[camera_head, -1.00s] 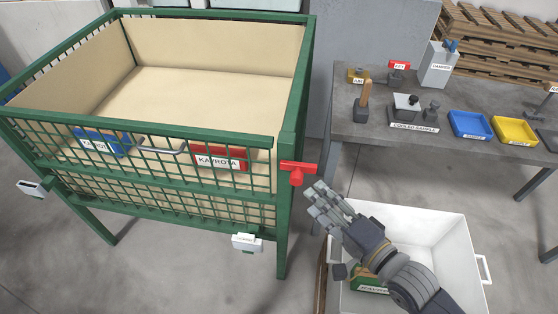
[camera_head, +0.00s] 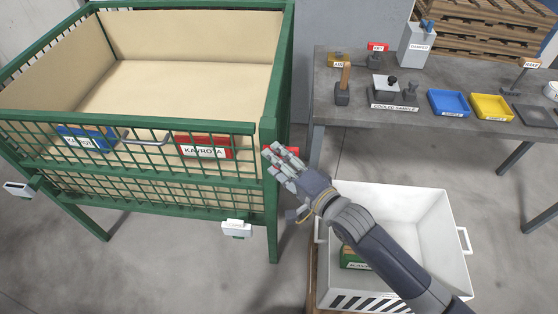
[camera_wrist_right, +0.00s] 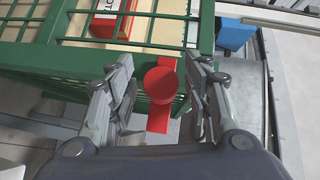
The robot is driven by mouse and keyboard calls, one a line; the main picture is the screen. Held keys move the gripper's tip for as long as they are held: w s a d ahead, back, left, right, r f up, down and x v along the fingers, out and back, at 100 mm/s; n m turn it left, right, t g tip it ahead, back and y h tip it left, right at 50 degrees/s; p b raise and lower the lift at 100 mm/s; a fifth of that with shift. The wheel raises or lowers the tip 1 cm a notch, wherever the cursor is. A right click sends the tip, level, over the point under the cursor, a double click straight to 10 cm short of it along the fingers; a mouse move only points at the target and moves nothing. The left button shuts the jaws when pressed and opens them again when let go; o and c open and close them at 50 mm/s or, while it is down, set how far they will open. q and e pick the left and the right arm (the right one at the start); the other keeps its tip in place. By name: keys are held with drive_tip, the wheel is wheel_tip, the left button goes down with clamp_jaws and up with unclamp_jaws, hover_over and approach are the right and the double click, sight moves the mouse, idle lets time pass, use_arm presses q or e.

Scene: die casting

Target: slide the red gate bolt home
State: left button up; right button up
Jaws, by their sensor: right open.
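The red gate bolt sits at the right front corner post of the green mesh crate (camera_head: 270,195). In the right wrist view the red bolt (camera_wrist_right: 161,85) shows a round knob in front of a red bar, against the green frame. My right gripper (camera_wrist_right: 162,88) is open, with one finger on each side of the knob; I cannot tell whether they touch it. In the head view my right gripper (camera_head: 277,158) covers most of the bolt, and only small red parts show beside the fingers. My left gripper is not in view.
A white bin (camera_head: 455,215) with a green box (camera_head: 355,258) stands below my right arm. A grey table (camera_head: 330,110) with a blue tray (camera_head: 449,103) and a yellow tray (camera_head: 492,107) is at the right. A white latch block (camera_head: 237,229) hangs on the crate's lower front edge.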

clamp_jaws()
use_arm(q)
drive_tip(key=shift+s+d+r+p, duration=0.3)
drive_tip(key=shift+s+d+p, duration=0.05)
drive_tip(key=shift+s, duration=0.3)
use_arm(e)
drive_tip(key=a, duration=0.4)
drive_tip(key=shift+w+a+r, duration=0.1)
drive_tip(key=shift+w, duration=0.05)
